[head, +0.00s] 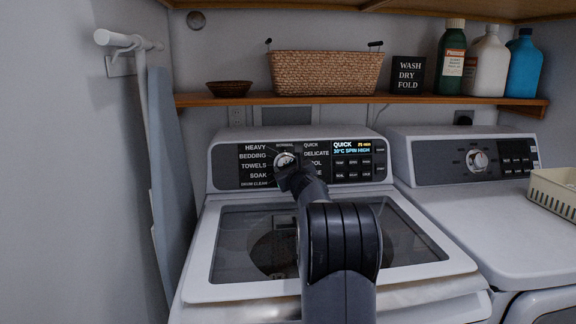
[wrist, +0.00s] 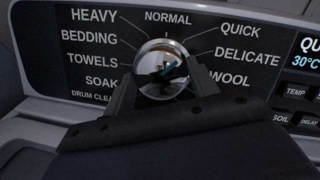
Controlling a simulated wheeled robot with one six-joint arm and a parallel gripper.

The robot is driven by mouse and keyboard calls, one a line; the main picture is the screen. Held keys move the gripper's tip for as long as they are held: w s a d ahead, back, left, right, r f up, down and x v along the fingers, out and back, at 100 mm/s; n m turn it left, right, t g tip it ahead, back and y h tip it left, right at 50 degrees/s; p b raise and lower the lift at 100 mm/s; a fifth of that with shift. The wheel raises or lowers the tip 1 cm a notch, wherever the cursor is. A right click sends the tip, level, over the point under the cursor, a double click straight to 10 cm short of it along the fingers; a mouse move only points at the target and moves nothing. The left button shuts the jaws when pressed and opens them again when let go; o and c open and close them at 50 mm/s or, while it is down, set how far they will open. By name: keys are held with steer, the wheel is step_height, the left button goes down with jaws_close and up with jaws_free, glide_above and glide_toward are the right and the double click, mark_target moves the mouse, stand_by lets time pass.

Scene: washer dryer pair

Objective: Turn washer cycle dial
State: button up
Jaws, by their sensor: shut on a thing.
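The washer (head: 208,278) stands in the middle of the head view with its lid down. Its round chrome cycle dial (head: 285,158) sits on the dark control panel, among labels such as HEAVY, NORMAL, QUICK and DELICATE. The dial also fills the middle of the wrist view (wrist: 160,62). My gripper (head: 288,171) reaches over the lid to the panel and is shut on the dial, one finger at its lower left and one at its right. The washer display (head: 352,146) reads QUICK, 30°C SPIN HIGH. The dial's pointer is hard to make out among the reflections.
The dryer (head: 470,210) stands at the right with its own dial (head: 477,160). A cream basket (head: 553,194) sits on it. A wooden shelf (head: 300,98) above holds a wicker basket, a sign and bottles. An ironing board (head: 168,190) hangs on the left wall.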

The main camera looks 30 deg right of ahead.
steer(key=n+y+p, duration=0.1)
steer(key=n, duration=0.3)
steer(key=shift+r, duration=0.15)
steer(key=shift+n+g+y+p, duration=0.55)
steer(key=shift+n+y, duration=0.15)
steer(key=shift+n, duration=1.9)
steer(key=o, duration=1)
steer(key=shift+s, duration=0.1)
steer(key=b+v, duration=0.2)
steer(key=v, duration=0.8)
steer(key=shift+s, duration=0.3)
